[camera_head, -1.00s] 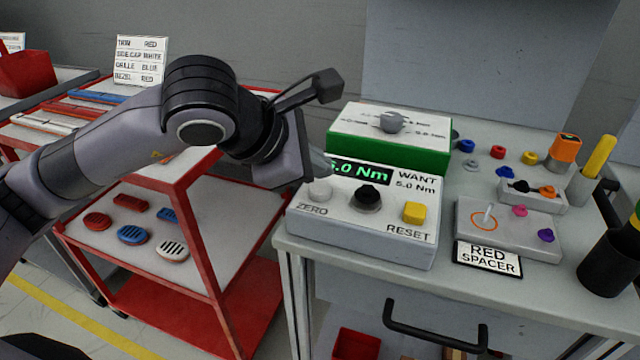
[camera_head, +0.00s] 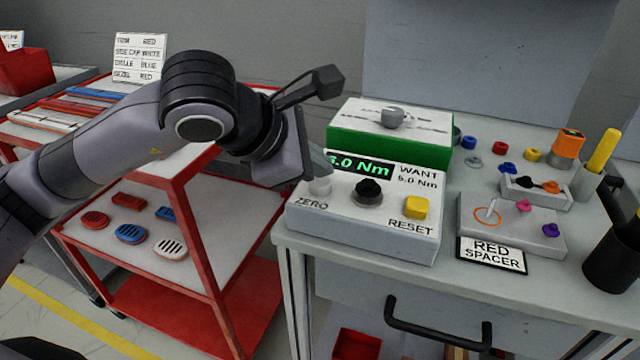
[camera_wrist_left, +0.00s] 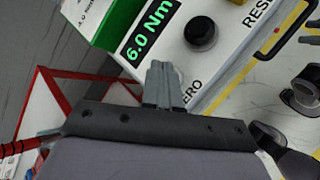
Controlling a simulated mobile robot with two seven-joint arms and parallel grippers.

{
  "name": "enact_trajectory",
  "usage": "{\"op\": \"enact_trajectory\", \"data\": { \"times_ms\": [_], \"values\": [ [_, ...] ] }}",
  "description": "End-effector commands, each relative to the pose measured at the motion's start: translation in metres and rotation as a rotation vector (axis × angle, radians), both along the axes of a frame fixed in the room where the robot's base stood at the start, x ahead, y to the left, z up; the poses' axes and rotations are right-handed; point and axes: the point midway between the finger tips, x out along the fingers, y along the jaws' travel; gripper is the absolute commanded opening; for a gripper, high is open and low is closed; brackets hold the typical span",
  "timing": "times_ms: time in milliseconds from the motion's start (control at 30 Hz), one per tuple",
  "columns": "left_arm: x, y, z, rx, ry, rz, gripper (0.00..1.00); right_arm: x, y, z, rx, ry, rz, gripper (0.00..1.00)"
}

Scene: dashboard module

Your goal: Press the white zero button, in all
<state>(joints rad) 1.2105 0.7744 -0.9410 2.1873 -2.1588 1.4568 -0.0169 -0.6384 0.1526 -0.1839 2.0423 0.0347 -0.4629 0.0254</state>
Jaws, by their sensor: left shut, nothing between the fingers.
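The white zero button (camera_head: 320,187) is at the left of the grey control box (camera_head: 350,222), above the ZERO label. My left gripper (camera_head: 319,168) is shut and empty, with its fingertips right over the button and partly covering it in the head view. The display (camera_wrist_left: 150,27) reads 6.0 Nm in green. My right gripper is not in view.
A black knob (camera_head: 369,190) and a yellow reset button (camera_head: 416,207) are on the same box. A green-sided box (camera_head: 390,140) stands behind. A grey fixture plate (camera_head: 540,241) and several small coloured parts are to the right. A red cart (camera_head: 190,215) stands left.

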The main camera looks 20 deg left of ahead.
Motion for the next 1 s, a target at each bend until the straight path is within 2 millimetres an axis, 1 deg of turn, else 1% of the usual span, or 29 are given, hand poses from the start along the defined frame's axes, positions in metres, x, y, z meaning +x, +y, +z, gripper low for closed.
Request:
{"op": "enact_trajectory", "data": {
  "times_ms": [433,1000],
  "values": [
    [0.0001,-0.0001,-0.0004,-0.001,0.000,-0.001,0.00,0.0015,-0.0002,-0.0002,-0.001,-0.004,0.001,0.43],
    [0.0000,-0.0001,-0.0057,-0.001,0.000,-0.001,0.00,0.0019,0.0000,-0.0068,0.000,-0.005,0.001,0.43]
  ]
}}
